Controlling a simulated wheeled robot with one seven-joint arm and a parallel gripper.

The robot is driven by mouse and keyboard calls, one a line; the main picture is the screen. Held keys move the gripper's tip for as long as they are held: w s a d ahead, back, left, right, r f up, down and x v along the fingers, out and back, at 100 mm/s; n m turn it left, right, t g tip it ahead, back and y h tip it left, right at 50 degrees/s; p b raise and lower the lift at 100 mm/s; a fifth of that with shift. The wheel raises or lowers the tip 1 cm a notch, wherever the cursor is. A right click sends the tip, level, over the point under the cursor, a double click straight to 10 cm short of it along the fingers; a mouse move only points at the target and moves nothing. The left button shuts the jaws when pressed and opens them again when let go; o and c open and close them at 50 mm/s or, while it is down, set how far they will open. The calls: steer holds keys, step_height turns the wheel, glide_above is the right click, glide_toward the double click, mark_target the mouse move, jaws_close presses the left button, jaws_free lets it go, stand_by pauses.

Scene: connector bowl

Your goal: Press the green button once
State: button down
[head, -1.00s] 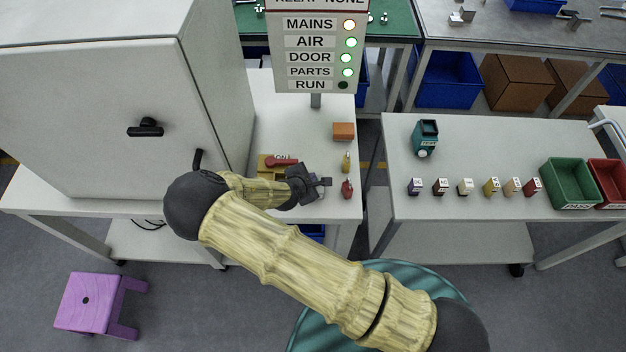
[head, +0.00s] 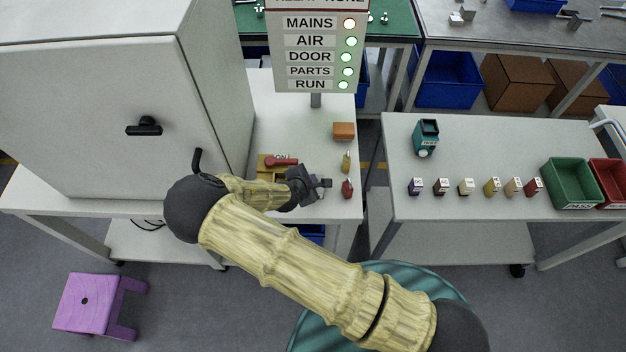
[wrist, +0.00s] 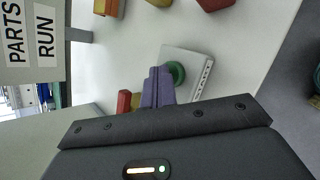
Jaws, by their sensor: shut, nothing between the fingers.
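The green button (wrist: 177,72) shows in the wrist view as a round green ring on a pale grey box (wrist: 200,60) with lettering on its side. My gripper (wrist: 160,73) is shut and empty, its fingertips at the button and covering part of it. I cannot tell whether they touch it or how far it is pressed. In the head view my gripper (head: 324,183) is low over the bench near its right edge, and the button is hidden there. On the sign (head: 316,55), the RUN lamp (head: 343,85) glows green, as do AIR, DOOR and PARTS; MAINS glows whitish-orange.
A red-handled switch (head: 282,162) on a yellow base sits left of my gripper. A yellow item (head: 346,162), a red item (head: 347,189) and an orange block (head: 343,131) stand close by. A large cabinet (head: 95,110) fills the left.

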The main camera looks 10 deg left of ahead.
stand_by(0.3)
steer(key=shift+r+p, duration=0.7)
steer(key=shift+r, duration=0.2)
steer(key=shift+r+p, duration=1.85)
steer(key=shift+r, duration=0.7)
